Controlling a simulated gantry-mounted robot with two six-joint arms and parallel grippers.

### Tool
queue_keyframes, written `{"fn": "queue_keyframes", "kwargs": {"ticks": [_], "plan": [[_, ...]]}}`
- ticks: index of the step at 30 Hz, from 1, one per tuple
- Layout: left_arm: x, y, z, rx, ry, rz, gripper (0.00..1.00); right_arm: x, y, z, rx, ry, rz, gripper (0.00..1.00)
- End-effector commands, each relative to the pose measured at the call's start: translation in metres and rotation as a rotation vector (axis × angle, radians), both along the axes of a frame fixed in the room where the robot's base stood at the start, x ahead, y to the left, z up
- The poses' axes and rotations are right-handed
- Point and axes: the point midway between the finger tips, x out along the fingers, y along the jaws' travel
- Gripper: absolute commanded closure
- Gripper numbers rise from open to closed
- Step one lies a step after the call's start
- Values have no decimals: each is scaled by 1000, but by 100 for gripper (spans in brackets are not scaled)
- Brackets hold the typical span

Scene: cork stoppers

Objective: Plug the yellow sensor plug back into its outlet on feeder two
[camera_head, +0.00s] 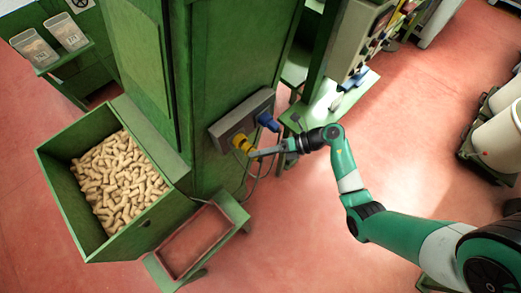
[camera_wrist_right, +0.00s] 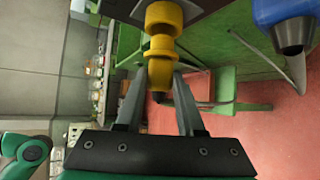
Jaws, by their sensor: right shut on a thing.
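The yellow plug (camera_wrist_right: 160,68) is between the two fingers of my right gripper (camera_wrist_right: 161,84), which is shut on it. In the head view the plug (camera_head: 246,148) is at the grey outlet box (camera_head: 229,131) on the green cabinet, and my right gripper (camera_head: 257,153) reaches it from the right. In the wrist view the plug is in line with the yellow outlet (camera_wrist_right: 164,18) and meets it end to end. I cannot tell how deep it sits. My left gripper is not in view.
A blue plug (camera_head: 268,121) sits beside the yellow one on the same box; it is close by in the wrist view (camera_wrist_right: 288,20). A cable (camera_head: 262,172) hangs below. A green bin of corks (camera_head: 85,233) and an empty tray (camera_head: 160,262) stand left.

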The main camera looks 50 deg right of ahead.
Motion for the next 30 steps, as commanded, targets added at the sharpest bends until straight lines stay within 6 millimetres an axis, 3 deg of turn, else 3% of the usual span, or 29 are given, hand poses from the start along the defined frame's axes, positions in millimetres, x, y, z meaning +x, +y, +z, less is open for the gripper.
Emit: {"fn": "queue_keyframes", "kwargs": {"ticks": [30], "plan": [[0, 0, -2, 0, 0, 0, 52, 10, -1, 0, 0, -1, 2, 100]]}}
